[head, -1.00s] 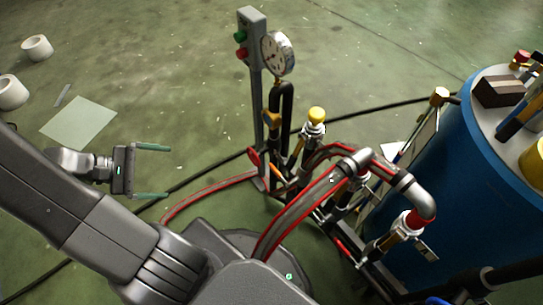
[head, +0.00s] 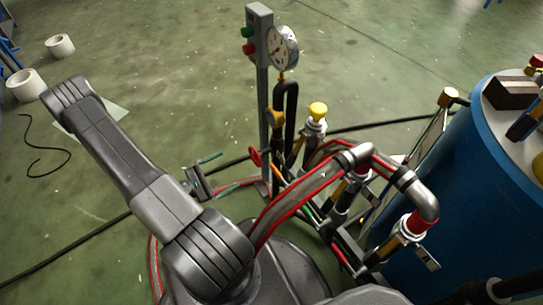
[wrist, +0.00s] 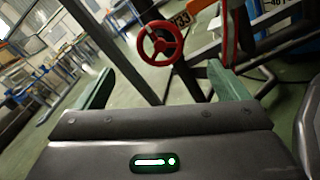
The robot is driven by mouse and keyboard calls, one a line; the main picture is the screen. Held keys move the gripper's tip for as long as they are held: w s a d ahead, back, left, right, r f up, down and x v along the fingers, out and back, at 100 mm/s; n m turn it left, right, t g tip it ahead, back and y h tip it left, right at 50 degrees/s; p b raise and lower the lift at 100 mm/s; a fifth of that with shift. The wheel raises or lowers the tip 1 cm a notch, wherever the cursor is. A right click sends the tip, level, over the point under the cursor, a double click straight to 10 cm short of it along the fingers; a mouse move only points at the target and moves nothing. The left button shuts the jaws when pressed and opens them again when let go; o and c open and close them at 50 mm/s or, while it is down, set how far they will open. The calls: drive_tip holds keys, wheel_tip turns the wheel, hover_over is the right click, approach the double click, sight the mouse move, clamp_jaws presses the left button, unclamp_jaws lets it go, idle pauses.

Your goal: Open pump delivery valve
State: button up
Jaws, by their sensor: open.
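A red handwheel valve (wrist: 160,43) stands ahead of my gripper in the wrist view, a little above the gap between the fingers. In the head view the red handwheel (head: 255,157) is seen nearly edge-on beside the grey post. My gripper (head: 216,173) is left of it, with both green fingers pointing towards it. The fingers are apart and empty, and in the wrist view the gripper (wrist: 160,78) does not touch the wheel. No label shows which valve is the pump delivery valve.
A grey post with green and red buttons (head: 248,40) and a pressure gauge (head: 283,47) rise behind the wheel. A yellow-topped valve (head: 318,110), red-striped hoses (head: 300,195) and a blue drum (head: 490,190) stand to the right.

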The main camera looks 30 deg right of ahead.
sight(254, 157)
drive_tip(key=shift+w+d+b, duration=0.2)
drive_tip(key=shift+d+b, duration=0.15)
drive_tip(key=shift+d, duration=1.95)
drive_tip(key=shift+w+d+b, duration=0.15)
drive_tip(key=shift+d+b, duration=0.25)
drive_tip(key=shift+d, duration=1.85)
drive_tip(key=shift+w+d+b, duration=0.2)
drive_tip(key=shift+d+b, duration=0.15)
drive_tip(key=shift+d, duration=1.95)
drive_tip(key=shift+c, duration=0.4)
drive_tip(key=c, duration=0.9)
